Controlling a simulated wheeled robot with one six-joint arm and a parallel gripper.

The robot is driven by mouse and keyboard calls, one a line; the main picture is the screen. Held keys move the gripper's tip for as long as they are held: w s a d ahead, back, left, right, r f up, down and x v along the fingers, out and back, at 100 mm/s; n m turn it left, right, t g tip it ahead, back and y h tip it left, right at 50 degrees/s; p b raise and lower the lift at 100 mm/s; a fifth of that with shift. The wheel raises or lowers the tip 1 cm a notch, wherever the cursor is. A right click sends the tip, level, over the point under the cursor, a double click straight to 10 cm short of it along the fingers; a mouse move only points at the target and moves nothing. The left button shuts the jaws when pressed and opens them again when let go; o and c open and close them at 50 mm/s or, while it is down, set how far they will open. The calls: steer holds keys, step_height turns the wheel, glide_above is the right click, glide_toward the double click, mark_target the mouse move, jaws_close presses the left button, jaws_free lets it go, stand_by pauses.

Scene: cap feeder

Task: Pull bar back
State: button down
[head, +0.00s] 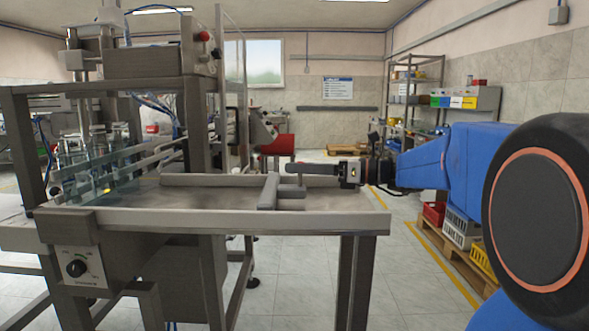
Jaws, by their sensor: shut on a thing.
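The grey bar (268,191) lies across the flat metal table (330,222) of the feeder, near the table's right part, with a short stub on its right side. My gripper (297,168) reaches in from the right, level, with its fingers at the bar's far upper end. It is shut on the bar. The exact contact is small and partly hidden by the fingers.
The feeder's frame (207,95) stands on the left, with clear guard panels and bottles (85,150) behind it. A rail (225,181) edges the table's far side. Shelving (415,90) and crates (462,228) stand at right. The aisle floor is open.

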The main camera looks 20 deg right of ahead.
steer(key=shift+d, duration=0.1)
steer(key=c, duration=1.5)
jaws_free()
steer(key=shift+s+d+r, duration=0.1)
steer(key=shift+d, duration=0.05)
steer(key=shift+o, duration=0.2)
steer(key=v, duration=1.7)
steer(key=shift+s+d, duration=0.15)
steer(key=shift+d, duration=0.05)
